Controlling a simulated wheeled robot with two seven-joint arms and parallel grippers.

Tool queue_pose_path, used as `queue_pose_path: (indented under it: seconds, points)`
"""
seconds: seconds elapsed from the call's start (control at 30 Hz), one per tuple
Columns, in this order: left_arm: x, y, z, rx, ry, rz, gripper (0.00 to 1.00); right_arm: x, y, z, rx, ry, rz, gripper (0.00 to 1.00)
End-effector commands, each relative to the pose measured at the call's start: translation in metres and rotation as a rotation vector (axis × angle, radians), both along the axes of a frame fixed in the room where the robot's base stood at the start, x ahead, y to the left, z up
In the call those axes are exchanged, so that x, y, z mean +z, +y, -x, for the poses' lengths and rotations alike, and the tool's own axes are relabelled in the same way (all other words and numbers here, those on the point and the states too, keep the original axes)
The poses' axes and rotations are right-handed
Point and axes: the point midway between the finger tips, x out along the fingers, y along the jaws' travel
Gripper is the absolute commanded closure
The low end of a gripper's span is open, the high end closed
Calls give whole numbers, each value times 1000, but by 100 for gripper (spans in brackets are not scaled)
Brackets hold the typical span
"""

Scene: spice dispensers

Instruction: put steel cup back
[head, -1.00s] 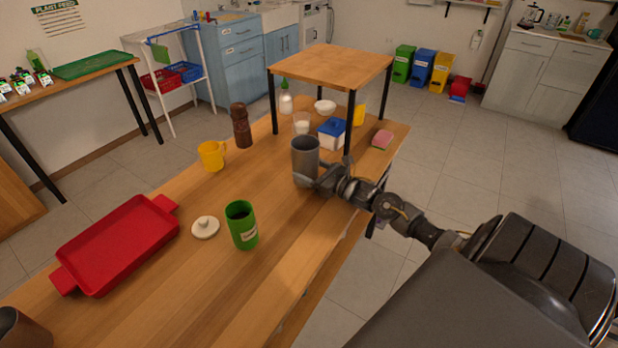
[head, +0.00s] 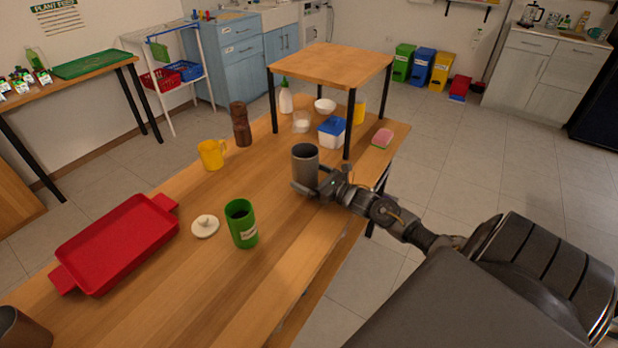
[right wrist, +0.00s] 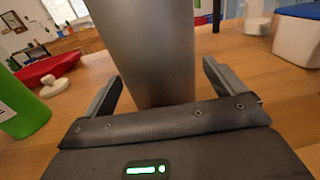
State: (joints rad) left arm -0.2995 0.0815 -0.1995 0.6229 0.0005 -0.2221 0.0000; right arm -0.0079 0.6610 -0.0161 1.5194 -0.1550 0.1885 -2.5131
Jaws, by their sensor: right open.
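The steel cup (head: 305,166) is a tall grey cylinder standing upright on the wooden table, in front of the small raised shelf. In the right wrist view the steel cup (right wrist: 152,50) fills the middle, between the two fingers. My right gripper (head: 313,188) is open around the lower part of the cup, coming from the right. In the right wrist view my right gripper (right wrist: 160,92) shows a finger on each side of the cup, with a gap visible on the right. My left gripper is not in view.
Under the shelf (head: 330,66) are a blue-lidded box (head: 332,133), a glass (head: 301,122), a bowl (head: 325,106) and a white bottle (head: 286,98). A pepper mill (head: 241,125), yellow mug (head: 211,155), green container (head: 241,224), white lid (head: 205,226) and red tray (head: 118,243) stand leftward.

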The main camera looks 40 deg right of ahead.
Motion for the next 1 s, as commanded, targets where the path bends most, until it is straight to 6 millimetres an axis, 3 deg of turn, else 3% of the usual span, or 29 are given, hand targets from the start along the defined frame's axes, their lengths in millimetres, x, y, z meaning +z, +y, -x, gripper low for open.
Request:
queue_pose_path:
  seconds: [0.17, 0.7, 1.0]
  points:
    - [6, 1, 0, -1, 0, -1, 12, 6, 0, 0, -1, -1, 0, 5]
    - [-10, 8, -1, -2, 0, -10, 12, 0, -21, 96, 2, 4, 1, 5]
    - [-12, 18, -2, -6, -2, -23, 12, 3, -26, 117, 0, 0, 0, 5]
